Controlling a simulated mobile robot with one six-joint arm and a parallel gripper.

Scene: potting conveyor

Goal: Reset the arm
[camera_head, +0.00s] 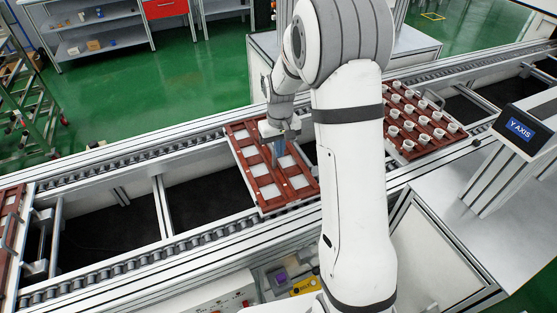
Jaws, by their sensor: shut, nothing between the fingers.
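My arm rises through the middle of the head view and bends over the conveyor. My gripper (277,151) points down above a red-brown tray with pale square cells (246,141). Its fingers are shut with nothing held between them. The small gap between the fingertips and the tray is hard to judge. The right side of the tray is partly hidden by my arm.
The roller conveyor (95,268) runs from lower left to upper right. A second red tray (426,149) with several white round parts stands on the right. Another tray (11,222) shows at far left. Shelves stand behind.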

